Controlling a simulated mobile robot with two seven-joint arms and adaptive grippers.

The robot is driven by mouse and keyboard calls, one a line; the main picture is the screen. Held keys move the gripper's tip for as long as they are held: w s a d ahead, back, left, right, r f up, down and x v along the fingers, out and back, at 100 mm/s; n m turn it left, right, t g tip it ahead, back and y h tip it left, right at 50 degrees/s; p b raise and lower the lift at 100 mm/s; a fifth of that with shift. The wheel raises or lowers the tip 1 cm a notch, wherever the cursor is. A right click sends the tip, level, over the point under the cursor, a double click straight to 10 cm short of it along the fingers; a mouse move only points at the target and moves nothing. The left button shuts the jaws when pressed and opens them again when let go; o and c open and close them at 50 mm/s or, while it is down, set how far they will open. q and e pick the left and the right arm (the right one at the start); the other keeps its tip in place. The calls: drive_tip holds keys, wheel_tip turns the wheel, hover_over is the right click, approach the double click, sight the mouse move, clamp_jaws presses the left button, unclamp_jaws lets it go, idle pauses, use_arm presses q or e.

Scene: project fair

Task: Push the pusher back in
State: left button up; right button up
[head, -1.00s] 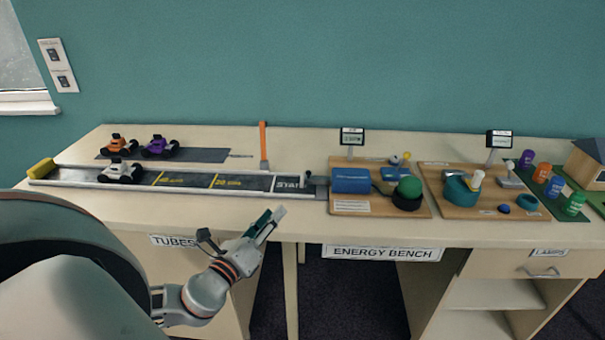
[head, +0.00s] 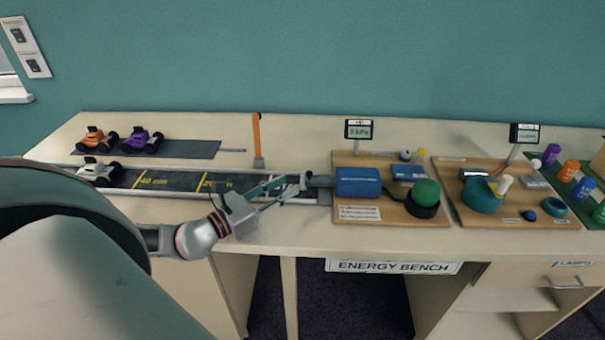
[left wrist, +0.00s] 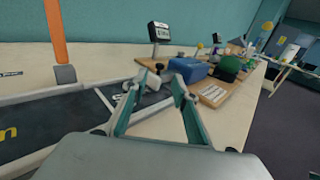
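The pusher (head: 319,181) appears to be the grey piece sticking out left from the blue cylinder (head: 358,182) at the track's right end. In the left wrist view, the blue cylinder (left wrist: 192,69) lies just beyond my fingers. My left gripper (head: 294,184) is level with the pusher, close to its left end. Its teal fingers partly cover the track end. In the left wrist view, the left gripper's fingertips (left wrist: 158,80) are apart, with a small pale and dark piece between or beyond them. Contact is unclear. My right gripper is not in view.
The dark track (head: 165,182) carries a white car (head: 99,172) at its left. An orange post (head: 257,138) stands behind my gripper.

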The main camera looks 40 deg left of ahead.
sight(307, 174)
use_arm(q)
drive_tip(key=shift+p+x, duration=0.5)
drive_tip(key=shift+x, duration=3)
clamp_jaws()
